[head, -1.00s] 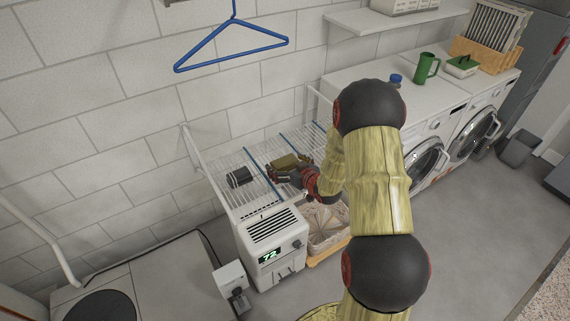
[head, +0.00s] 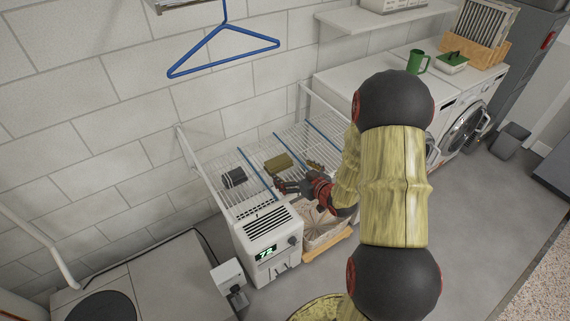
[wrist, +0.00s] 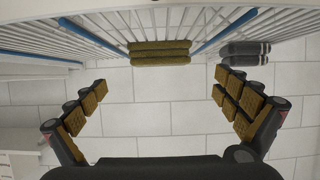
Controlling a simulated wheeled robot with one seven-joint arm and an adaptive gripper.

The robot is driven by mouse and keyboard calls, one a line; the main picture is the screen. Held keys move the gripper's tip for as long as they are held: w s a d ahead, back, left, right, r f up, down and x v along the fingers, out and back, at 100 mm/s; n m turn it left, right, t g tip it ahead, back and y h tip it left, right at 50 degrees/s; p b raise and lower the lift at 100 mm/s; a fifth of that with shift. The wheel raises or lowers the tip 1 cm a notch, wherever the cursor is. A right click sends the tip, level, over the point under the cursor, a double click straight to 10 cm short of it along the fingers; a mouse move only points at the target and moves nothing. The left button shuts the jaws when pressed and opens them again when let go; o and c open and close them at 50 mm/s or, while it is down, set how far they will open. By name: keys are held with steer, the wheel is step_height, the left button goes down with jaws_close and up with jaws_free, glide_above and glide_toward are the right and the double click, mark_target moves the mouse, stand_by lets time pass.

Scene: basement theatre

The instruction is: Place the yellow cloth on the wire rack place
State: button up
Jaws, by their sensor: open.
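The yellow cloth (head: 279,162), a folded olive-yellow bundle, lies on the white wire rack (head: 222,165) between two blue strips. In the wrist view the cloth (wrist: 160,53) is at top centre on the rack's bars, beyond my fingertips. My gripper (head: 296,181) is just on the near side of the cloth, apart from it. In the wrist view my gripper (wrist: 160,95) has its padded fingers spread wide with nothing between them.
A dark grey folded cloth (head: 234,177) lies left of the yellow one on the rack. A white dehumidifier (head: 268,243) and a crate (head: 322,235) stand in front below. A blue hanger (head: 222,52) hangs above. Washers (head: 462,128) stand at the right.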

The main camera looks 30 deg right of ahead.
steer(key=shift+v, duration=0.95)
steer(key=s+a+r+g+h, duration=0.2)
steer(key=r, duration=0.6)
steer(key=s+a+r+g+h, duration=0.1)
steer(key=a+r+g, duration=0.1)
steer(key=r, duration=0.6)
steer(key=s+a+r+g+y, duration=0.1)
steer(key=s+a+r, duration=0.3)
steer(key=s+a, duration=0.4)
steer(key=s+a+r+g+y, duration=0.1)
steer(key=s+a+r+g, duration=0.2)
steer(key=s+a, duration=0.5)
steer(key=s+r, duration=0.1)
steer(key=s, duration=0.5)
steer(key=shift+s+r+y, duration=0.3)
steer(key=shift+s+r, duration=0.05)
steer(key=shift+r, duration=0.05)
